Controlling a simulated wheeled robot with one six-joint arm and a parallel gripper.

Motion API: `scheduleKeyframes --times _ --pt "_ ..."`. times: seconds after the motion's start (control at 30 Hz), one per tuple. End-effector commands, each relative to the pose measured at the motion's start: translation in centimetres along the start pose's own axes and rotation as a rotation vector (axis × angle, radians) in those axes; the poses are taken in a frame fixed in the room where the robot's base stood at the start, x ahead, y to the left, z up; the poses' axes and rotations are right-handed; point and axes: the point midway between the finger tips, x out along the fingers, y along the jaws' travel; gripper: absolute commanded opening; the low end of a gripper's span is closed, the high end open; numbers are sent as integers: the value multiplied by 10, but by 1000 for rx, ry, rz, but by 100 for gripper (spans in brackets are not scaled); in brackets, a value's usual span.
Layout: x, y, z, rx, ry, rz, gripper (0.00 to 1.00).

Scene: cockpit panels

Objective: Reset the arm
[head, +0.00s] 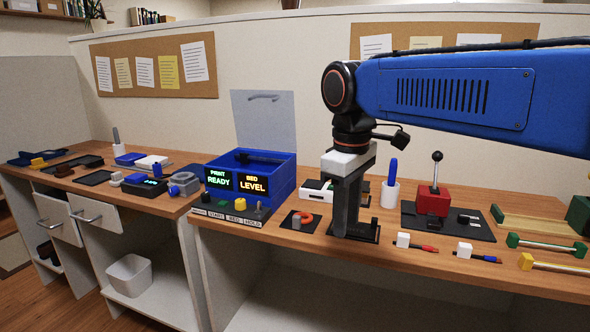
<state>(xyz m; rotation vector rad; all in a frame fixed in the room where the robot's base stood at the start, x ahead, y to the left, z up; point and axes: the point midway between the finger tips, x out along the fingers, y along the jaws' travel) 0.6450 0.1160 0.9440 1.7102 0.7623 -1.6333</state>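My blue arm (450,90) reaches in from the right side of the head view and bends down at a dark wrist joint. My gripper (350,225) hangs below the white wrist block, pointing down over the middle of the right bench. Its dark fingers overlap from this side, so the gap between them cannot be made out. A dark flat base (368,235) shows at the fingertips; whether they touch it is unclear. No held object can be made out.
The blue printer box (270,180) with lit "PRINT READY" and "BED LEVEL" screens stands left of the gripper. An orange ring (304,217) lies close by. A red lever box (432,201), a white cup (390,194) and white-ended plugs (403,240) are to the right.

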Motion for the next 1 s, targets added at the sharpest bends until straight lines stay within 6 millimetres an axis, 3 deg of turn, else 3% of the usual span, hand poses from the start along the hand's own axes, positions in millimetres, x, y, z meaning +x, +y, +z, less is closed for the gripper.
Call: scheduleKeyframes --times 0.03,0.27,0.6,0.8,1.0 --pt "6 5 20 53 19 7 32" --pt "44 14 94 292 107 40 32" --pt "116 4 190 642 242 95 32" --pt "156 -8 229 808 308 125 32" --pt "176 -15 244 883 340 139 32"
